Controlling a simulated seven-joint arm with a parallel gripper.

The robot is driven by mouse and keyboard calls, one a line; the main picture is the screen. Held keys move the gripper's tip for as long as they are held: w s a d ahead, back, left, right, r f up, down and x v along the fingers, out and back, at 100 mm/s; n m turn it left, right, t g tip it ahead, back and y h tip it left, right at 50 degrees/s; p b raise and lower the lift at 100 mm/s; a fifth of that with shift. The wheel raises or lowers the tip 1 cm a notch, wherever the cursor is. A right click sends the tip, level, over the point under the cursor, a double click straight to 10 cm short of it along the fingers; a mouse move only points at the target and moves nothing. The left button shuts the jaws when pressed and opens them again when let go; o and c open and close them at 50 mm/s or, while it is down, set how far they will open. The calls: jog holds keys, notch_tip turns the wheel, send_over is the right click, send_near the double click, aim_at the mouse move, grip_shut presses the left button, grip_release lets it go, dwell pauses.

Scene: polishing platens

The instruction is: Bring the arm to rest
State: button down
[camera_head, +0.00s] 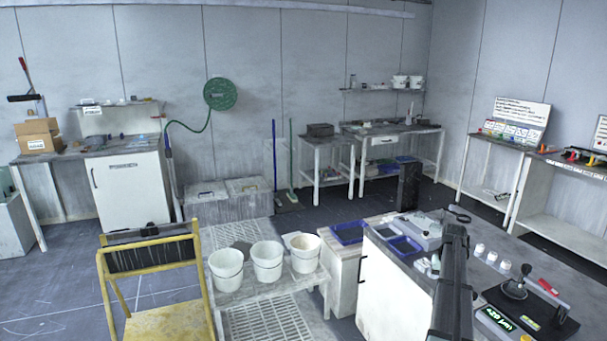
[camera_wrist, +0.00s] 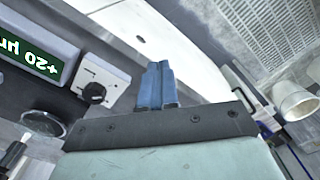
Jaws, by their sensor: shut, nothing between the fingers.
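My gripper (camera_wrist: 157,84) shows in the wrist view, with its two blue fingers together and nothing between them. The fingertips are over the edge region of the white bench, seen from above, and touch nothing that I can make out. In the head view a dark upright part of my arm (camera_head: 452,275) stands in front of the bench (camera_head: 385,290); I cannot make out the fingers there.
The bench carries a knobbed device (camera_head: 515,287), a green-lit display (camera_head: 500,321), small white jars (camera_head: 479,250) and blue-lined trays (camera_head: 404,246). White buckets (camera_head: 267,262) stand on a low slatted stand to the left. A yellow chair (camera_head: 165,322) stands farther left. Open floor lies behind.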

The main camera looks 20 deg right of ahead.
jog(key=w+a+f+n, duration=0.15)
jog(key=a+f, duration=0.25)
jog(key=a, duration=0.7)
jog(key=w+a+f+n, duration=0.15)
jog(key=a+f, duration=0.25)
jog(key=a, duration=0.7)
jog(key=w+a+f+n, duration=0.15)
jog(key=a+f, duration=0.25)
jog(key=a, duration=0.6)
jog(key=s+a+f+n, duration=0.1)
jog(key=s+a+f, duration=0.15)
jog(key=a, duration=0.65)
jog(key=s+a+f+n, duration=0.1)
jog(key=s+a+f, duration=0.15)
jog(key=a, duration=0.55)
jog(key=s+a+f+n, duration=0.2)
jog(key=s+a, duration=0.2)
jog(key=a, duration=0.5)
jog(key=s+f+g, duration=0.3)
jog(key=s+f, duration=0.7)
jog(key=s, duration=0.4)
jog(key=s+f+g, duration=0.3)
jog(key=s+f, duration=0.7)
jog(key=s, duration=0.5)
jog(key=shift+s+f+g, duration=0.2)
jog(key=shift+s+g, duration=0.05)
jog(key=shift+g, duration=0.15)
